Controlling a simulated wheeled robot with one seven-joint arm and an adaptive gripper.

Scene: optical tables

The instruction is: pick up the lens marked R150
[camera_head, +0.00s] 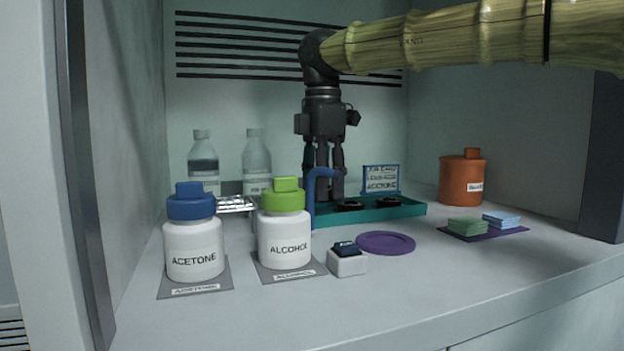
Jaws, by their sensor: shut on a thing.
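A teal tray (405,210) stands near the middle of the bench. Two dark round lenses lie in it, one near the middle (350,204) and one farther right (387,200). I cannot read a marking R150 on either. My gripper (324,192) points straight down at the tray's left end, left of both lenses. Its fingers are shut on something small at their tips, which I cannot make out. A blue hooked post (311,200) stands in front of the fingers and partly hides them.
White jars of acetone (195,249) and alcohol (284,238) stand front left, clear bottles (203,165) behind. A small white block (347,264), a purple disc (385,243) and an orange jar (462,180) lie rightward. A small sign (381,178) stands behind the tray. The front right bench is clear.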

